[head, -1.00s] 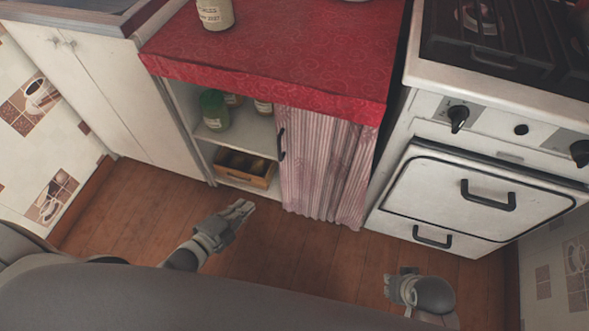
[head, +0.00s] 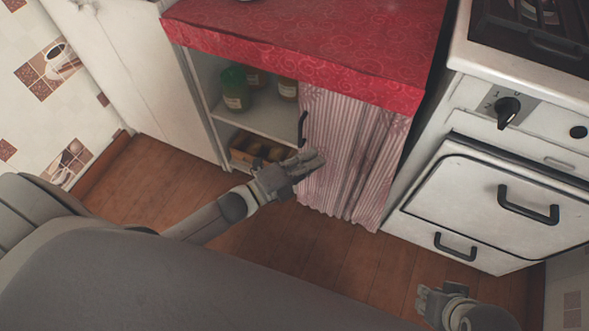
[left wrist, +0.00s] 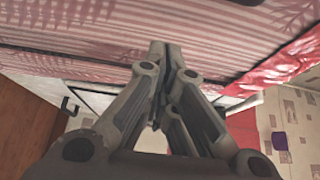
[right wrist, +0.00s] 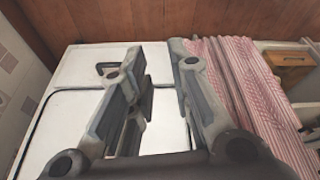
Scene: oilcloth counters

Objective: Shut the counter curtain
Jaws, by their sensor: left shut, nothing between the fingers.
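The counter curtain (head: 350,155) is pink-and-white striped cloth. It hangs under the red oilcloth counter (head: 310,45) and covers its right part; the left part of the shelf opening is uncovered. A dark upright handle (head: 302,128) is on the curtain's left edge. My left gripper (head: 314,160) is shut and empty, in front of the curtain's left part, just below the handle in the picture; whether it touches the cloth I cannot tell. In the left wrist view the curtain (left wrist: 120,32) spans the top, behind the shut fingertips (left wrist: 168,52). My right gripper (head: 428,298) is open and empty, low before the stove.
The open shelf holds a green jar (head: 235,88), other jars and a wooden box (head: 245,148). The white stove (head: 480,205) with dark handles stands to the right, a white cabinet (head: 120,75) to the left. The wooden floor (head: 150,180) in front is clear.

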